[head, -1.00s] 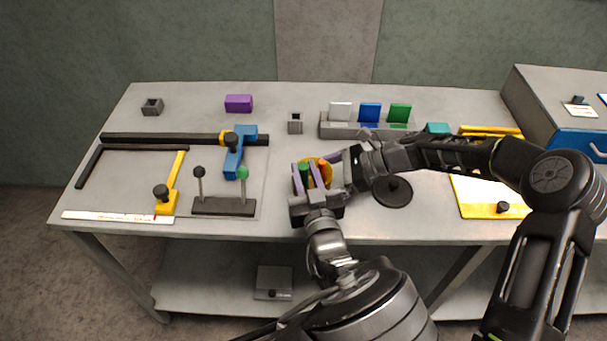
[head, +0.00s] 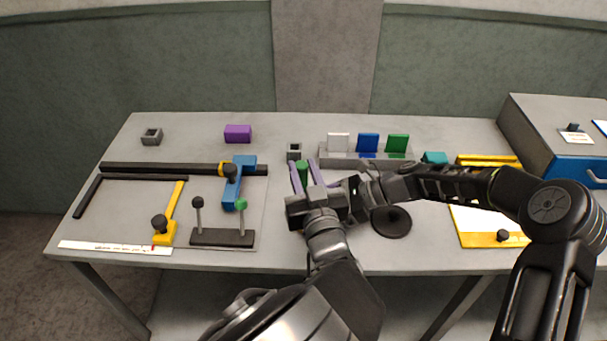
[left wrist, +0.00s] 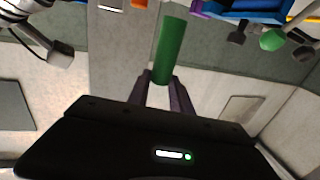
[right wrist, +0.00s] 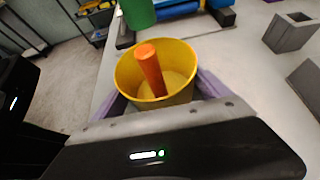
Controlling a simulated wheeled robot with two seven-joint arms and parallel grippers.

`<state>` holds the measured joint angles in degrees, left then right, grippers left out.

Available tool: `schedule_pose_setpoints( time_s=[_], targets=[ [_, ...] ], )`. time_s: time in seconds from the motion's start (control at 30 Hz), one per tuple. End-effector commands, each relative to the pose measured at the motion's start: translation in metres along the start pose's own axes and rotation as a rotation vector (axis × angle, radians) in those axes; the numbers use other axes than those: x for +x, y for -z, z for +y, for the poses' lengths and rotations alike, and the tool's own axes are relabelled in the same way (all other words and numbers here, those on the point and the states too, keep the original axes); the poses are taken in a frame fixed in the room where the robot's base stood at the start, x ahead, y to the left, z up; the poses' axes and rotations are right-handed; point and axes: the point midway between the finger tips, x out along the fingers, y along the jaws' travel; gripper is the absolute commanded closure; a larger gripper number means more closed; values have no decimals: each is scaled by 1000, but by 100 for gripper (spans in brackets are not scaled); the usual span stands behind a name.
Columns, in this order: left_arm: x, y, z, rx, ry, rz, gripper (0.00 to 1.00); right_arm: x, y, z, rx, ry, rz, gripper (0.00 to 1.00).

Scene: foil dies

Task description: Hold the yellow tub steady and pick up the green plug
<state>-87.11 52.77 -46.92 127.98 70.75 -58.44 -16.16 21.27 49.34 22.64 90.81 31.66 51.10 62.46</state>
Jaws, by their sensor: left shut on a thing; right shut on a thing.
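The green plug (head: 302,171) stands upright between the purple fingers of my left gripper (head: 306,178), which is shut on it. It also shows in the left wrist view (left wrist: 169,50) and hangs above the tub in the right wrist view (right wrist: 138,12). The yellow tub (right wrist: 183,57) is upright on the bench in the right wrist view, with an orange plug (right wrist: 150,68) leaning inside. My right gripper (right wrist: 160,98) is shut on the tub, one finger on each side. In the head view the tub is hidden behind my left gripper.
A grey rack with white, blue and green plates (head: 397,143) stands behind. A small grey square holder (head: 294,151) is just beyond my left gripper. A stand with two ball-topped posts (head: 222,238) and a blue clamp (head: 237,180) lie left. A black disc (head: 391,222) lies right.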

Motion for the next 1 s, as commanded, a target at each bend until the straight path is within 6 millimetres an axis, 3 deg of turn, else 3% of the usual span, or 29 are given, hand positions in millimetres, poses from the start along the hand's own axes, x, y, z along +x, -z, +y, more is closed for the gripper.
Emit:
schedule_pose_setpoints(
  time_s=[0.33, 0.37, 0.53, 0.83, 1.0],
  targets=[
    [0, 0, 0, -1, 0, 1, 100, 0, 0, 0, 0, 0, 0, 36],
    [0, 0, 0, -1, 0, 1, 100, 0, 0, 0, 0, 0, 0, 13],
    [0, 0, 0, -1, 0, 1, 100, 0, 0, 0, 0, 0, 0, 0],
    [0, 0, 0, -1, 1, 1, 100, -2, 0, 0, 0, 1, 0, 0],
    [0, 0, 0, -1, 0, 1, 100, -17, 0, -1, 0, 3, 1, 0]
  ],
)
